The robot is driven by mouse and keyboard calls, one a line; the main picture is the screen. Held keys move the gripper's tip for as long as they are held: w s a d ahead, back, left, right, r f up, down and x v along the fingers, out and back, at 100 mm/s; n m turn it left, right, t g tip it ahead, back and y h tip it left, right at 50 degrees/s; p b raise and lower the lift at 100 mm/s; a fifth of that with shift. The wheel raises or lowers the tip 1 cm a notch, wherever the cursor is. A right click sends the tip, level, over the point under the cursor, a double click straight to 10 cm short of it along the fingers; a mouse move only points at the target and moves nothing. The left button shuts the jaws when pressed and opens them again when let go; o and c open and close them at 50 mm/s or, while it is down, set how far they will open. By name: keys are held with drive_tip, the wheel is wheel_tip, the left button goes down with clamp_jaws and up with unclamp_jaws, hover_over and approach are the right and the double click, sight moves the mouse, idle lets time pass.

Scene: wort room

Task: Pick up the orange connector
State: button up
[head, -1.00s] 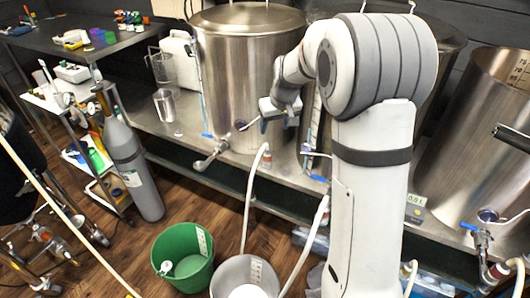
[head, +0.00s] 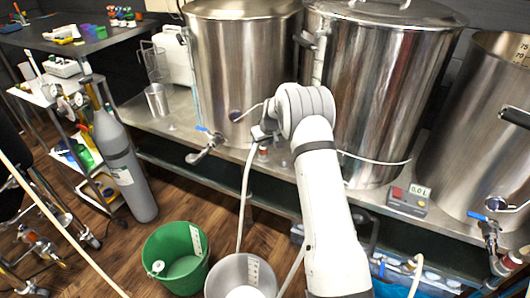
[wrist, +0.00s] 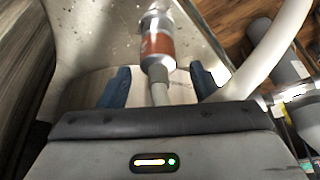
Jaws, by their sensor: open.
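The orange connector (wrist: 157,45) is a short cylinder with an orange-brown band and clear or pale ends, with a grey stem towards me. It stands on the steel bench (wrist: 95,25). In the head view the connector (head: 263,153) is a small red-and-white piece just below my gripper (head: 262,136), in front of the left kettle. In the wrist view my gripper (wrist: 160,80) has its blue fingers apart, one on each side of the stem. The orange band lies just beyond the fingertips. I see no finger touching it.
A white hose (head: 244,195) runs down close to my gripper. Steel kettles (head: 240,75) stand behind it. A valve (head: 205,147) juts out to the left. A green bucket (head: 178,262) and a grey bucket (head: 240,275) are on the floor.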

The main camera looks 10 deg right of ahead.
sight(263, 149)
drive_tip(key=x, duration=0.4)
drive_tip(key=shift+s+d+f+b, duration=0.1)
drive_tip(key=shift+s+f+b, duration=0.15)
drive_tip(key=shift+f+b, duration=0.1)
drive_tip(key=shift+r, duration=0.1)
drive_tip(key=c, duration=1.1)
wheel_tip(263, 149, up, 10)
drive_tip(key=shift+r+p, duration=0.1)
drive_tip(key=shift+p, duration=0.7)
drive_tip(key=shift+r+p, duration=1.25)
drive_tip(key=shift+r, duration=0.95)
